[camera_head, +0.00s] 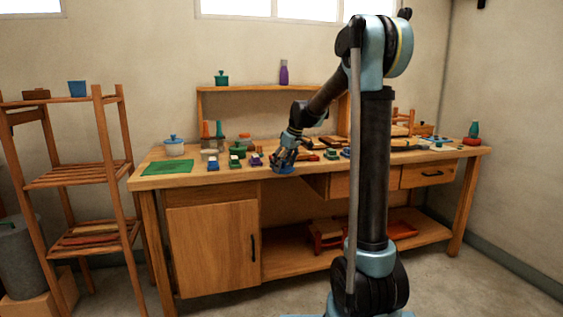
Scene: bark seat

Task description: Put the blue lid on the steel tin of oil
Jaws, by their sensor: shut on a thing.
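My gripper (284,164) is at the front edge of the wooden workbench, left of the arm's column. It points down and is shut on a small blue thing (282,171), which looks like the blue lid. The fingers hide part of it, and at this size I cannot tell whether it touches the bench top or something under it. I cannot pick out the steel tin of oil for sure; small grey containers (209,153) stand further left on the bench, below an orange-topped thing.
The workbench (222,174) holds a row of small coloured items near its front edge. A pale pot with a blue top (174,147) and a green mat (166,167) are at its left end. A wooden rack (78,178) stands left. My column hides part of the bench's right side.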

